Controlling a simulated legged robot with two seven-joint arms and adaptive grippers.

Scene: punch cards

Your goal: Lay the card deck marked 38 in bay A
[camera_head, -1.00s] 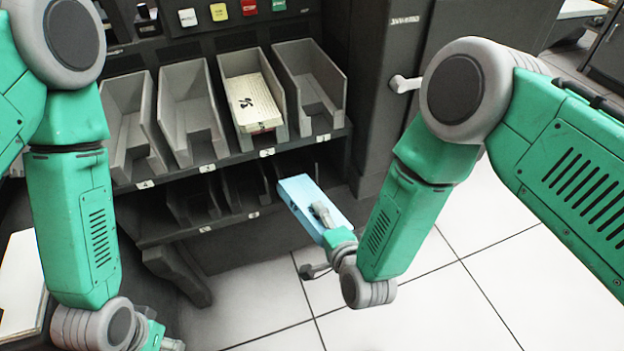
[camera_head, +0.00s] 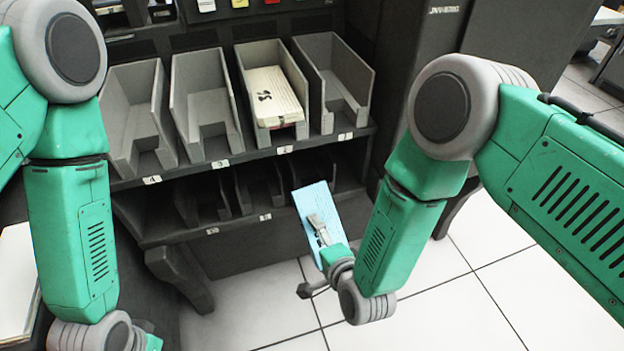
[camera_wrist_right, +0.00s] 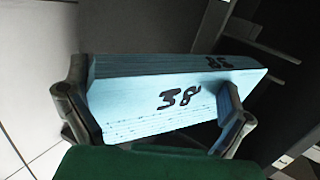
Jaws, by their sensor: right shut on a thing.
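The light blue card deck (camera_head: 322,199) is held by my right gripper (camera_head: 318,230), in front of the lower shelf of the rack. In the right wrist view the deck (camera_wrist_right: 130,84) shows a handwritten 38 on its face and edge, and the fingers of my right gripper (camera_wrist_right: 155,108) close on it from both sides. The deck is tilted and clear of the rack. Two lower-shelf labels (camera_head: 212,231) and (camera_head: 265,217) are too small to read, so I cannot tell which bay is A.
Several grey upper bins (camera_head: 208,113) carry number labels. One holds a cream card deck (camera_head: 272,95); the others look empty. The lower shelf (camera_head: 180,235) has dark bays under the upper ledge. A dark cabinet (camera_head: 425,45) stands at right. White floor is open in front.

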